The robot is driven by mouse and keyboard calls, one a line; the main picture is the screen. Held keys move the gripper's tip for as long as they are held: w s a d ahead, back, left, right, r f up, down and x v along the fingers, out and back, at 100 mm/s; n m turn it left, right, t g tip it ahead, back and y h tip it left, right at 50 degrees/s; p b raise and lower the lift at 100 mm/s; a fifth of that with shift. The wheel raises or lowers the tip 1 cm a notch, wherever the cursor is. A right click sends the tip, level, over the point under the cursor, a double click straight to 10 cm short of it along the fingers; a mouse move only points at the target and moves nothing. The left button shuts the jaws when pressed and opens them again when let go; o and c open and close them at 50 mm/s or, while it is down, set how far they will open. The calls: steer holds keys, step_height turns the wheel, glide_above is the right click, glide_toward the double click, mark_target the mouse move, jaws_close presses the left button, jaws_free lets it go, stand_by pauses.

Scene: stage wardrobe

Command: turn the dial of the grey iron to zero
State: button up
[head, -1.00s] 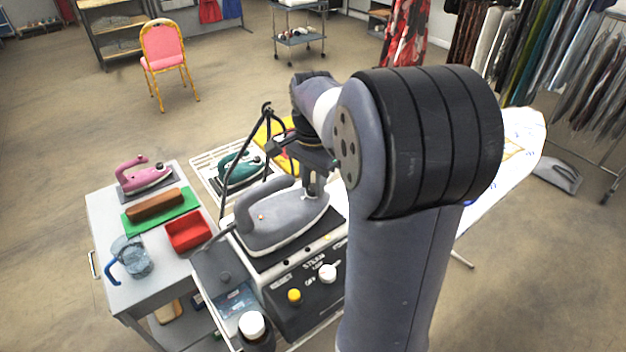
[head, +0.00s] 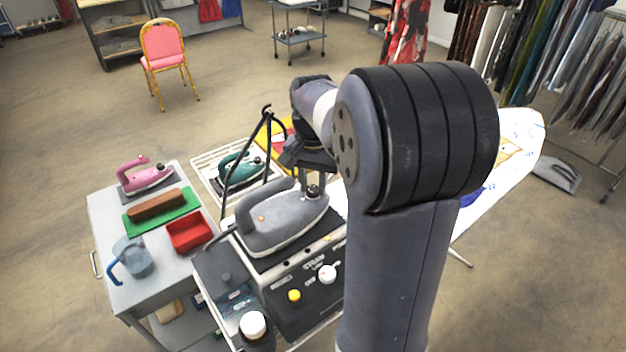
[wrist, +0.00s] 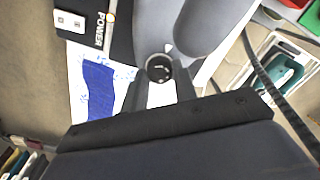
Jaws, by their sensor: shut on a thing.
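The grey iron (head: 285,222) sits on the black rest plate of the ironing station. Its small black dial (head: 313,191) stands on top near the front of its body. In the wrist view the dial (wrist: 158,68) shows a pale mark on its face; I cannot read which number it points to. A small light mark shows on the iron's grey body (wrist: 205,25) beside the dial. My gripper (wrist: 160,84) is shut on the dial, one finger at each side. In the head view it comes down from above, and its fingertips are hard to make out.
The station's panel has a yellow knob (head: 294,295) and a white knob (head: 327,273). A green iron (head: 242,170) stands behind, and a pink iron (head: 144,177) is on the left trolley. A dark cable stand (head: 266,112) rises close beside my gripper.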

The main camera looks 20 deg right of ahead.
steer(key=n+p, duration=0.1)
steer(key=n, duration=1.4)
steer(key=shift+n+p, duration=0.3)
steer(key=shift+p, duration=0.05)
steer(key=n, duration=0.3)
steer(key=shift+n, duration=0.3)
steer(key=n, duration=0.4)
steer(key=shift+n, duration=0.3)
steer(key=n, duration=0.3)
steer(key=shift+n, duration=0.3)
steer(key=shift+n+p, duration=0.3)
steer(key=shift+n, duration=1.3)
steer(key=o, duration=1)
steer(key=shift+c, duration=0.2)
